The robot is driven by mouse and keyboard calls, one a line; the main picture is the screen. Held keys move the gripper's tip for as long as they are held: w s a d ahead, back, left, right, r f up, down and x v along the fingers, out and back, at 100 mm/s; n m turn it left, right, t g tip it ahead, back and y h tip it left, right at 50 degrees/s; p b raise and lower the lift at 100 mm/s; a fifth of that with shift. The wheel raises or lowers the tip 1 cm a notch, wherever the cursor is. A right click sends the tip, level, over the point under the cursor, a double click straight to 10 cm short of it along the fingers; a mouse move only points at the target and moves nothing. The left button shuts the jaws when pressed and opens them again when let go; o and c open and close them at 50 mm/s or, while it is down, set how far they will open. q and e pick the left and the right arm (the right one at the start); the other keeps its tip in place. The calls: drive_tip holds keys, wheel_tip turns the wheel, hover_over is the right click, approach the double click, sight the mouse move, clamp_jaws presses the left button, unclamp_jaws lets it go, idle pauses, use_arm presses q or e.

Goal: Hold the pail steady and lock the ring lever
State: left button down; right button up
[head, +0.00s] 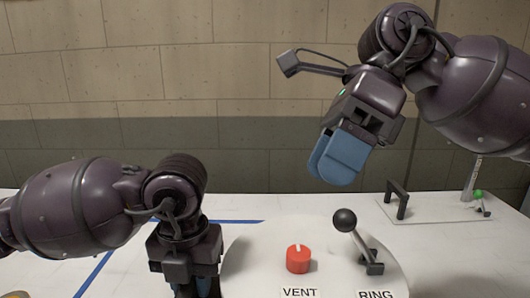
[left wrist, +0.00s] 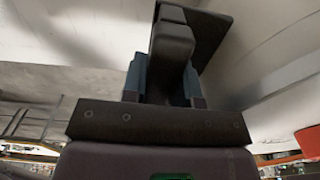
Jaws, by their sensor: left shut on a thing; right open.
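The pail's round white top (head: 255,262) is at the bottom middle of the head view. It carries the ring lever (head: 358,242), a dark arm with a black ball knob, tilted up to the left above the RING label. My left gripper (head: 196,290) is at the pail's left side, its tips cut off by the frame's lower edge. In the left wrist view its blue fingers (left wrist: 165,80) are shut on a dark handle (left wrist: 172,42) beside the curved white surface. My right gripper (head: 337,160) is open and empty, above the lever and apart from it.
A red vent knob (head: 298,259) sits on the top, left of the lever. Behind at right, a pale plate holds a dark bracket (head: 397,199) and a small green-tipped lever (head: 480,198). Blue tape lines (head: 95,273) mark the white table at left.

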sight(347, 210)
drive_tip(key=d+t+h, duration=0.1)
drive_tip(key=h, duration=0.1)
drive_tip(key=t+h, duration=0.1)
drive_tip(key=h, duration=0.1)
drive_tip(key=w+d+r+t+h, duration=0.1)
drive_tip(key=t, duration=0.1)
drive_tip(key=shift+d+r+n+h, duration=0.1)
drive_tip(key=shift+d+n+h, duration=0.25)
drive_tip(key=shift+n+h, duration=0.05)
drive_tip(key=shift+f, duration=5.05)
drive_tip(key=c, duration=0.9)
drive_tip(key=shift+c, duration=0.2)
drive_tip(key=shift+d+r, duration=0.1)
